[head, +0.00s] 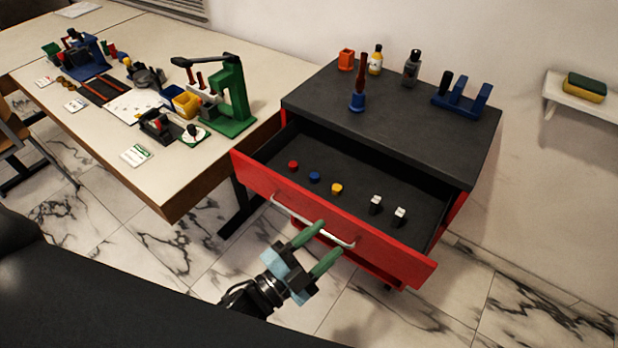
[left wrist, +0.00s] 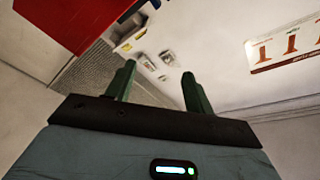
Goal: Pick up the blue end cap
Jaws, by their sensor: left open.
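The blue end cap (head: 314,177) lies in the open drawer (head: 412,232), between a red cap (head: 293,165) and a yellow cap (head: 336,189). My left gripper (head: 331,237) is open and empty. In the picture, its green fingers reach up to the bar handle (head: 285,208) on the drawer's red front, below the caps. I cannot tell whether they touch the handle. Both fingers also show apart in the left wrist view (left wrist: 158,70), with nothing between them. I cannot make out the blue cap in that view. My right gripper is not in view.
Two black-and-white pieces (head: 376,204) stand at the drawer's right. The dark cabinet top (head: 390,115) overhangs the back and carries bottles (head: 412,66) and a blue rack (head: 462,103). A workbench (head: 80,135) with a green press (head: 232,100) is at left. The drawer floor around the caps is clear.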

